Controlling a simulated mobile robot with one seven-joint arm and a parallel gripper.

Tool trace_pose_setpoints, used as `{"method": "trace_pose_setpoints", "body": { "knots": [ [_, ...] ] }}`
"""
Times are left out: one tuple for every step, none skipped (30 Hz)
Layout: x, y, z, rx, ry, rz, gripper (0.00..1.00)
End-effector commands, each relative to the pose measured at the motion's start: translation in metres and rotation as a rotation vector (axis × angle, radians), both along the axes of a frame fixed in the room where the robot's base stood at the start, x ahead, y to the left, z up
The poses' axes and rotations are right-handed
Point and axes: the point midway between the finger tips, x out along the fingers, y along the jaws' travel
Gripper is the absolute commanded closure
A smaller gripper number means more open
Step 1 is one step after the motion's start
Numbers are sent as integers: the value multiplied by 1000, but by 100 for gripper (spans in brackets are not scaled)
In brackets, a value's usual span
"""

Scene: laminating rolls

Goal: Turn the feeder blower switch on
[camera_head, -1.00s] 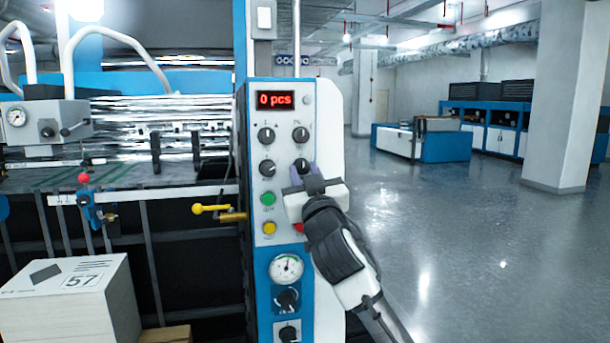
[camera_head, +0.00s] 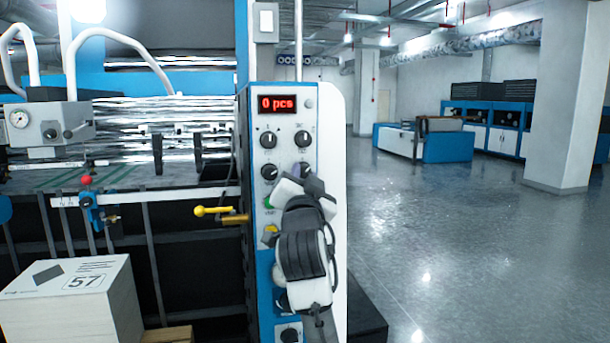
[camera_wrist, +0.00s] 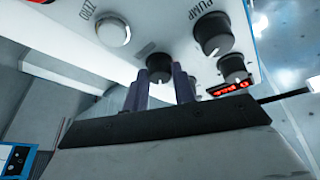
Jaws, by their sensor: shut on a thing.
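The blue-edged control panel (camera_head: 284,120) carries dark rotary knobs in two columns under a red "0 pcs" display (camera_head: 277,103). My gripper (camera_head: 300,172) is at the right-hand knob of the second row and covers most of it. In the wrist view, my gripper's two dark fingers (camera_wrist: 162,84) stand either side of a dark round knob (camera_wrist: 159,64) and are shut on it. A knob labelled PUMP (camera_wrist: 211,36) and a white button labelled ZERO (camera_wrist: 113,31) are beside it. I cannot read any feeder blower label; the held knob's own label and pointer are hidden.
A yellow-handled lever (camera_head: 212,211) sticks out left of the panel. A stack of boards (camera_head: 70,300) stands lower left. The floor on the right is clear.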

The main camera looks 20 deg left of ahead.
Motion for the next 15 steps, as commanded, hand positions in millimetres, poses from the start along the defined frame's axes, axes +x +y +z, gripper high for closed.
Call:
{"method": "trace_pose_setpoints", "body": {
  "knots": [
    [-1, 2, 2, 36, 26, 2, 96],
    [-1, 2, 2, 56, 40, 3, 96],
    [-1, 2, 2, 84, 57, 1, 96],
    [-1, 2, 2, 102, 71, 3, 96],
    [-1, 2, 2, 120, 83, 2, 96],
    [-1, 2, 2, 144, 98, 0, 96],
    [-1, 2, 2, 159, 110, 1, 96],
    [-1, 2, 2, 176, 121, 1, 96],
    [-1, 2, 2, 194, 134, 0, 96],
    [-1, 2, 3, 208, 142, -1, 96],
    [-1, 2, 3, 222, 151, 0, 96],
    [-1, 1, 3, 237, 161, -1, 96],
    [-1, 2, 3, 247, 168, 0, 96],
    [-1, 2, 3, 257, 176, 0, 96],
    [-1, 1, 3, 269, 182, -2, 96]
  ]
}}
